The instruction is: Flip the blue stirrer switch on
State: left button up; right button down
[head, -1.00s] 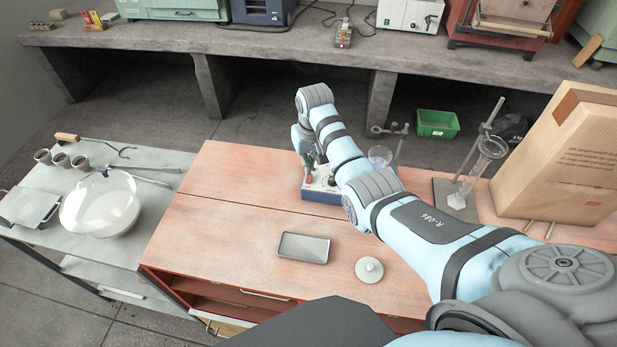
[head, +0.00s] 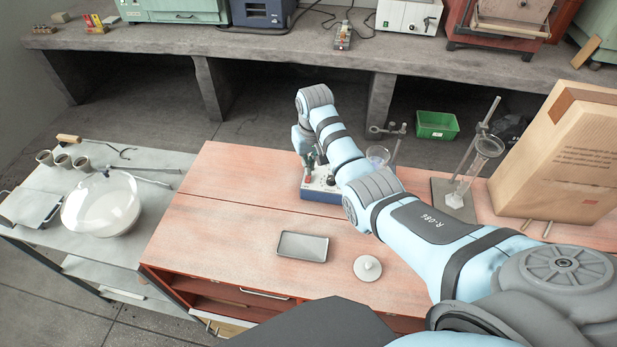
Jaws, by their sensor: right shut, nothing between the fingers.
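The blue stirrer (head: 322,194) is a box with a blue lower body and a pale control face, standing on the reddish wooden bench top. A red knob or switch shows on its left part, and dark knobs are on its face. My right arm reaches over it from the right and hides its right and rear parts. My right gripper (head: 309,167) points down at the stirrer's left part, close to the red piece. It is shut and empty; whether it touches the switch cannot be told. A glass vessel (head: 378,156) shows behind my arm. My left gripper is not in view.
A grey tray (head: 303,247) and a round pale lid (head: 367,268) lie in front of the stirrer. A stand with a glass cylinder (head: 486,150) and a large paper bag (head: 566,155) are at right. The bench's left part is clear.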

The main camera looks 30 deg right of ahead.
jog(key=shift+f, duration=0.1)
jog(key=shift+f, duration=0.25)
jog(key=shift+s+f+b, duration=0.1)
jog(key=shift+f+b, duration=0.55)
jog(key=shift+f, duration=0.25)
dwell(0.4)
jog(key=r+p, duration=0.3)
jog(key=shift+w, duration=0.2)
jog(key=shift+r, duration=0.45)
jog(key=shift+s+r, duration=0.1)
jog(key=shift+r, duration=1.45)
